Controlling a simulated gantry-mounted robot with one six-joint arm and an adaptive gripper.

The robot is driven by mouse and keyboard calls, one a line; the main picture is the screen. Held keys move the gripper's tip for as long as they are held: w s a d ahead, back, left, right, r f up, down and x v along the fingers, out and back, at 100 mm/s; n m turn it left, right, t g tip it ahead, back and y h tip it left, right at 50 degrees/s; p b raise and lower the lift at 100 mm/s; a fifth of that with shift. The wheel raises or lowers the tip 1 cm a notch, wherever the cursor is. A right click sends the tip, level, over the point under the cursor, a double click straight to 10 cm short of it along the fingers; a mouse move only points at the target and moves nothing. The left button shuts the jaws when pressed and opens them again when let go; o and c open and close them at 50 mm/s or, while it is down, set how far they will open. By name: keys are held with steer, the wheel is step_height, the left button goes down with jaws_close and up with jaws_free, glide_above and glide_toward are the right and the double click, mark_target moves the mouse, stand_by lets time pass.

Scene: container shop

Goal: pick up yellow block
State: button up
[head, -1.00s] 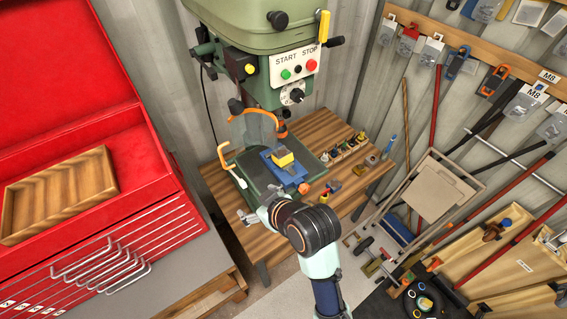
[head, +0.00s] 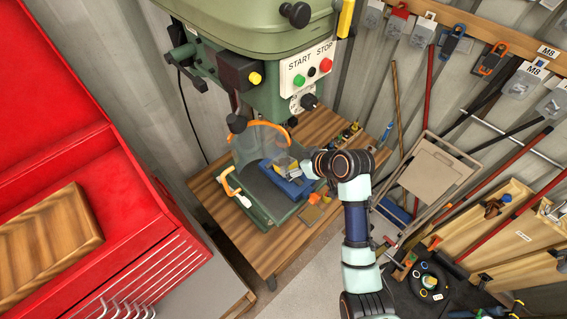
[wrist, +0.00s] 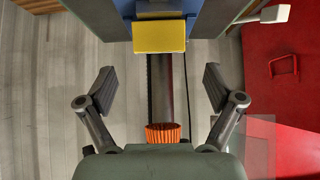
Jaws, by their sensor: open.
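The yellow block (wrist: 159,37) shows at the top middle of the wrist view, at the blue vise (wrist: 120,23). In the head view the yellow block (head: 283,163) sits on the blue vise (head: 291,186) on the drill press table. In the wrist view my gripper (wrist: 159,87) is open and empty, its two fingers spread wide. The block lies beyond the fingertips, roughly centred between them, and is not touched. In the head view my wrist covers the right side of the vise, and the fingers cannot be made out.
The green drill press (head: 240,40) hangs over the vise, with a clear guard and orange arm (head: 267,128) close by. A wooden bench (head: 207,190) stands below. A red tool chest (head: 110,190) is at the left. A folding stool (head: 428,170) is at the right.

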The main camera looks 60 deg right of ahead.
mark_target(287, 163)
steer(key=shift+p+x, duration=0.35)
steer(key=shift+x, duration=2.45)
steer(key=shift+s, duration=0.1)
jaws_close()
